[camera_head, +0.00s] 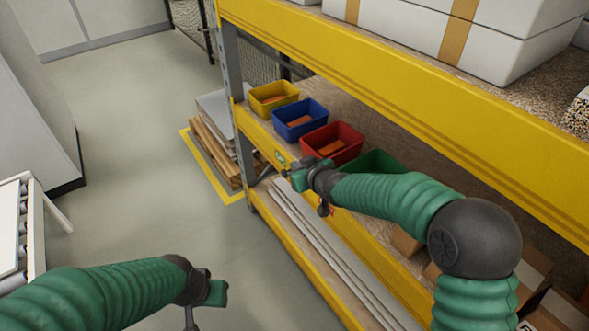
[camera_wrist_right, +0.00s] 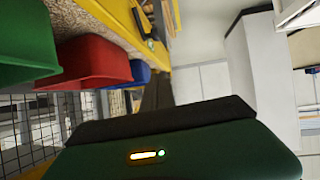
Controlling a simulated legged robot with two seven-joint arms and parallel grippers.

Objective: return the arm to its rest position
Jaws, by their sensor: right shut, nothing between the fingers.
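My right arm reaches in from the right in the head view, and its gripper (camera_head: 290,176) is in front of the shelf, close to the red bin (camera_head: 333,143) and the green bin (camera_head: 376,163). This gripper is shut with nothing in it. In the right wrist view my gripper's dark green body fills the bottom, and its fingertips are hard to make out. My left gripper (camera_head: 216,293) is at the lower left in the head view, over the floor; its fingers are too unclear to tell open from shut.
The yellow shelf rack (camera_head: 420,130) runs diagonally along the right. A yellow bin (camera_head: 273,97) and a blue bin (camera_head: 300,118) stand beside the red one. Long white strips (camera_head: 330,250) lie on the lower shelf. A roller conveyor (camera_head: 20,225) is at the left. Open floor (camera_head: 130,150) lies between.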

